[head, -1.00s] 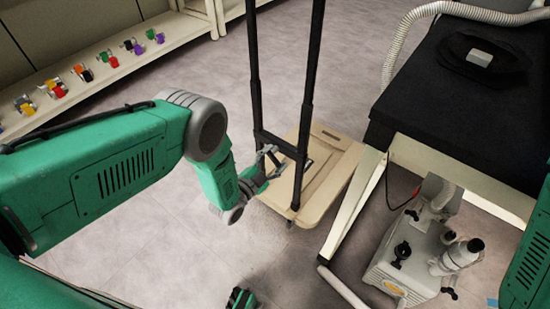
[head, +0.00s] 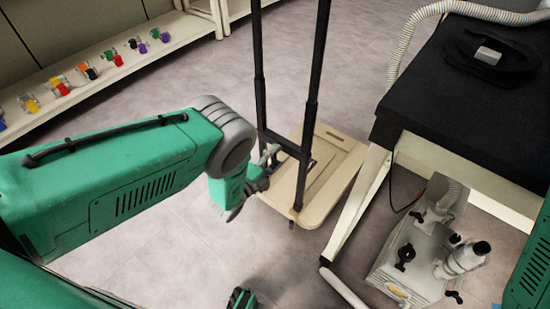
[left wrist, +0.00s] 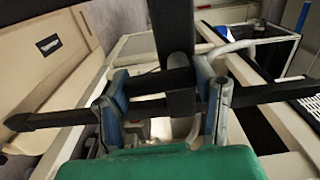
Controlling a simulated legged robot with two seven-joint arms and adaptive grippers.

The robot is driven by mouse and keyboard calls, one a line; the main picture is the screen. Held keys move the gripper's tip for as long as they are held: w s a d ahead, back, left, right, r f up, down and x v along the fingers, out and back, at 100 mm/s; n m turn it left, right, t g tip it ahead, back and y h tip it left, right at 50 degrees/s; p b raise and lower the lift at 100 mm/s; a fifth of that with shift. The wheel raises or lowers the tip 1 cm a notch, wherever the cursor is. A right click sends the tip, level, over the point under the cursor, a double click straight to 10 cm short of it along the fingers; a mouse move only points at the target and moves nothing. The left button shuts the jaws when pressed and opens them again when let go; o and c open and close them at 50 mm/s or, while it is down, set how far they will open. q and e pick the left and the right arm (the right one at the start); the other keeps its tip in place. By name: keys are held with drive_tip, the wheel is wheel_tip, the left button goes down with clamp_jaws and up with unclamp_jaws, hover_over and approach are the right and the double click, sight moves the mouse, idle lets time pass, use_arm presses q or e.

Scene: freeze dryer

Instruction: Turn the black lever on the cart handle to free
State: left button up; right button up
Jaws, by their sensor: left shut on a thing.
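The cart has a tall black handle (head: 308,100) with two posts and a crossbar, standing on a tan platform (head: 335,165). My left gripper (head: 267,162) is at the handle's lower crossbar, beside the left post. In the left wrist view its blue-grey fingers (left wrist: 163,100) are shut on a short black piece, which looks like the black lever (left wrist: 160,83). A long black bar (left wrist: 60,116) crosses beside it, and a black post (left wrist: 172,30) rises behind. In the head view the lever is too small and partly hidden to make out.
A black-topped table (head: 430,90) with a white hose (head: 405,35) stands right of the cart. A pump (head: 410,260) sits on the floor below it. A low shelf (head: 115,70) with several colored items runs along the left. Floor left of the cart is clear.

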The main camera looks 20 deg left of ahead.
use_arm(q)
drive_tip(key=shift+s+d+f+m, duration=0.1)
drive_tip(key=shift+s+f+m, duration=0.2)
drive_tip(key=shift+f+m, duration=0.1)
drive_tip(key=o, duration=1.2)
drive_tip(key=shift+w+r, duration=0.15)
drive_tip(key=v, duration=1.2)
